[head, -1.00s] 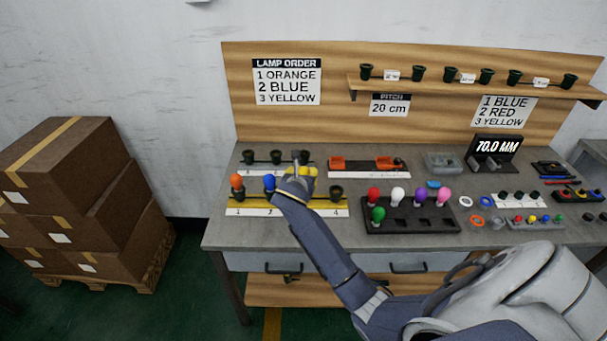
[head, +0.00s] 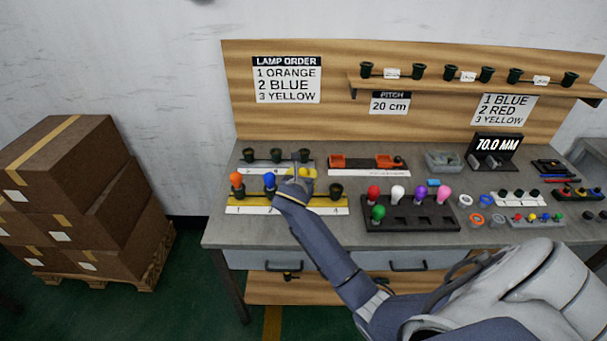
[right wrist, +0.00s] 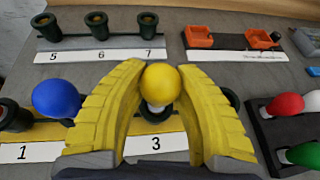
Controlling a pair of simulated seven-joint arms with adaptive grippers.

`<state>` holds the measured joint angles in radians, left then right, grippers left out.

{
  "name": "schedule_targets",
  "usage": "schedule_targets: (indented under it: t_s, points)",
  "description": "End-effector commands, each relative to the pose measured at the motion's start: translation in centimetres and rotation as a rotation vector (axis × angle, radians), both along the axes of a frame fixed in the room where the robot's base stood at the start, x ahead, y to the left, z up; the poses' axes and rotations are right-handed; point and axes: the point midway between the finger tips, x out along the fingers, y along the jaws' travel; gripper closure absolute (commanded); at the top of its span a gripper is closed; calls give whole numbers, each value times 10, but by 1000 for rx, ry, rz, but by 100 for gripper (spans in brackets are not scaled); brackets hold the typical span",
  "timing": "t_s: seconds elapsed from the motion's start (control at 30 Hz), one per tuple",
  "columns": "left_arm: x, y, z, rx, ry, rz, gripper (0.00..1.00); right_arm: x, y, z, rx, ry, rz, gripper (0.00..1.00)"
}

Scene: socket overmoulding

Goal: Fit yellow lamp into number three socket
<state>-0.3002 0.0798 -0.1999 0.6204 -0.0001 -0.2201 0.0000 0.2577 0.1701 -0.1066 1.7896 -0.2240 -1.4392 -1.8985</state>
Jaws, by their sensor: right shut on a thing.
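The yellow lamp (right wrist: 160,84) is upright between the two yellow fingers of my right gripper (right wrist: 160,70), which is shut on it. In the head view my right gripper (head: 298,184) is over the front socket strip (head: 288,211) and hides the lamp. The number three socket (right wrist: 155,114) shows as a dark rim around the lamp's white base, behind the "3" label. I cannot tell how deep the base sits in it. An orange lamp (head: 236,181) stands in socket 1 and a blue lamp (head: 269,181) in socket 2. My left gripper is out of view.
Socket 4 (head: 336,191) is empty, to the right of my gripper. A rear strip with empty sockets (head: 276,157) stands behind. A dark tray (head: 410,222) with several coloured lamps is to the right. The lamp order sign (head: 287,82) reads 1 orange, 2 blue, 3 yellow.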

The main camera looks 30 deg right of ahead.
Motion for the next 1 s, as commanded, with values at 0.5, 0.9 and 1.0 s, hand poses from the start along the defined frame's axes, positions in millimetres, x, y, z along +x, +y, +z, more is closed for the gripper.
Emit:
schedule_targets:
  t_s: [0.5,0.9,1.0]
  points:
    - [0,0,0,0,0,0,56,0,0,-11,0,2,-1,95]
    - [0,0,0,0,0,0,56,0,0,-11,0,0,0,44]
    - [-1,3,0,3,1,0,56,-1,1,-10,0,0,0,44]
